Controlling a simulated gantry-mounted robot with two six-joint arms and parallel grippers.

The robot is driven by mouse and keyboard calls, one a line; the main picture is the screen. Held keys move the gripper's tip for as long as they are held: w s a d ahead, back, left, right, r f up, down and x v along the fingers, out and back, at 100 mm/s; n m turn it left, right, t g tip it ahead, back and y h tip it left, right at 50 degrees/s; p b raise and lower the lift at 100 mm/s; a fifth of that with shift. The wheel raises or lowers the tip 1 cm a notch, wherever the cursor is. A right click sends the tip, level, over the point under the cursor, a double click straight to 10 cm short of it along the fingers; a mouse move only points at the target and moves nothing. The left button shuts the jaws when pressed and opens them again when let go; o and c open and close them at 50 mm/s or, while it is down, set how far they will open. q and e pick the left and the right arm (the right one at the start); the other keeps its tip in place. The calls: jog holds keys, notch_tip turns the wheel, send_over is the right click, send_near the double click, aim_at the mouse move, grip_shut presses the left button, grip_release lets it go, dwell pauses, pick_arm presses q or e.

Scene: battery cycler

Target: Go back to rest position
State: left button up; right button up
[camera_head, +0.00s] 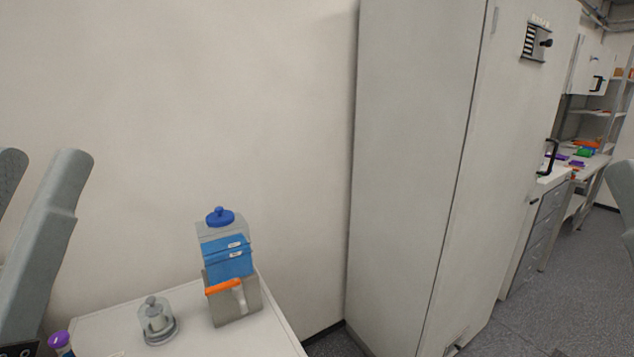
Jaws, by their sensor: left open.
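My left arm comes in at the left edge as grey links. A dark part of my left gripper (20,348) shows at the bottom left corner; the gripper is open, with its fingertips cut off by the frame. It is beside a purple-capped container (60,343) and I see nothing held. A grey link of my right arm shows at the right edge; my right gripper is outside the view.
A white table (100,331) carries a small clear-domed device (156,320) and a grey holder (236,305) with blue boxes (227,257) and a blue-knobbed clear lid (219,217). A tall grey cabinet (410,160) stands right of it. Floor (570,280) is clear at right.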

pick_arm(q)
notch_tip(320, 180, up, 38)
jog(key=p, duration=3.8)
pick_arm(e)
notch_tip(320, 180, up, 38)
pick_arm(q)
notch_tip(320, 180, down, 38)
jog(key=b, duration=3.9)
jog(key=shift+w+f+h, duration=0.15)
jog(key=shift+f+h, duration=0.05)
jog(key=shift+h, duration=0.1)
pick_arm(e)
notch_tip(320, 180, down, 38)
pick_arm(q)
jog(key=shift+c, duration=0.2)
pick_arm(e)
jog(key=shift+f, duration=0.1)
